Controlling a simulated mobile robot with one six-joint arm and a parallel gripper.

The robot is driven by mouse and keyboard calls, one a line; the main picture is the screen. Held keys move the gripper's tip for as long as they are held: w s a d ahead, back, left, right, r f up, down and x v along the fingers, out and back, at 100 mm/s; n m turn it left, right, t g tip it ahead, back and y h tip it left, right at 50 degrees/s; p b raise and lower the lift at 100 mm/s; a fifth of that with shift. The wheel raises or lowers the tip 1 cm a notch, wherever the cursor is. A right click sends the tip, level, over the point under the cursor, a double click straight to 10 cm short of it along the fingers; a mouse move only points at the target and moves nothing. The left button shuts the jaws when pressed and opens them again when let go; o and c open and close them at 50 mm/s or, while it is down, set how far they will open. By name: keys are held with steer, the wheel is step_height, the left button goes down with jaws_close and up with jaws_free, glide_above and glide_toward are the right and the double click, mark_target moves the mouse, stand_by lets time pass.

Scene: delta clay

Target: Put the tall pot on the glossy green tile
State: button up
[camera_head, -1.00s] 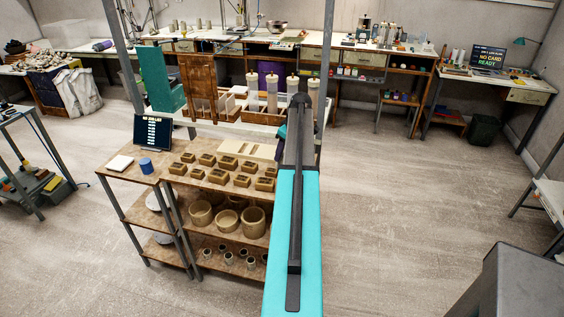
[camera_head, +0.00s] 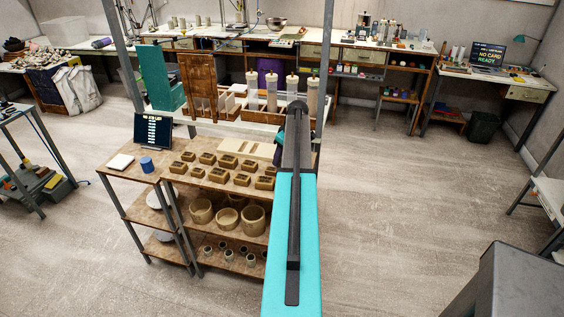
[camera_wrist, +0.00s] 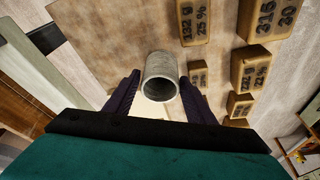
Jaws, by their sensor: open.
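A grey, hollow cylindrical pot (camera_wrist: 160,66) is in the middle of the wrist view, its round mouth facing the camera. My gripper (camera_wrist: 160,82) is open, with one dark finger on each side of the pot. The fingers look apart from its wall, though contact at the tips is hard to judge. In the head view my arm covers the gripper and the pot. I cannot make out a glossy green tile in either view.
Several labelled clay blocks (camera_wrist: 249,69) lie close to the right of the pot. In the head view, blocks (camera_head: 228,161) cover the shelf top (camera_head: 186,176), beside a screen (camera_head: 153,131) and blue cup (camera_head: 146,164). Open floor (camera_head: 400,200) lies to the right.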

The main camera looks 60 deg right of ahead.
steer(key=c, duration=0.9)
steer(key=shift+r, duration=0.2)
steer(key=shift+r+b, duration=0.7)
steer(key=shift+r, duration=0.7)
steer(key=s+b, duration=0.1)
steer(key=s, duration=0.4)
steer(key=s+r+b, duration=0.1)
steer(key=s+b, duration=0.1)
steer(key=s, duration=0.3)
steer(key=s+b, duration=0.1)
steer(key=s, duration=0.5)
steer(key=shift+d+r+b, duration=0.2)
steer(key=shift+r+b, duration=0.2)
